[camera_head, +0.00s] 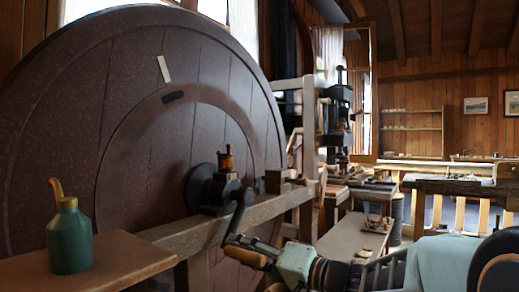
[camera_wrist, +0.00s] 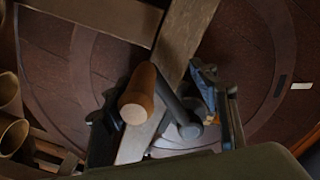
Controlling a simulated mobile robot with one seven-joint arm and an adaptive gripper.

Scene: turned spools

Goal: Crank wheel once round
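The big dark wooden wheel (camera_head: 110,130) fills the left of the head view. A pale mark (camera_head: 163,69) on it lies close to a dark mark (camera_head: 173,97); both also show at the wheel's right in the wrist view. The dark crank arm (camera_head: 238,213) hangs down from the hub, slightly left, with a wooden handle (camera_head: 246,257) at its low end. My gripper (camera_head: 268,250) is at the handle. In the wrist view, the handle (camera_wrist: 139,95) lies between my open fingers (camera_wrist: 165,115), nearer the left one, with a gap to the right one.
A wooden beam (camera_head: 190,236) runs behind the crank and carries the bearing. A green bottle (camera_head: 70,240) stands on a shelf (camera_head: 115,262) at the lower left. A bench (camera_head: 350,240) and a black press (camera_head: 338,115) stand beyond. Brass-coloured tubes (camera_wrist: 10,130) show at the wrist view's left.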

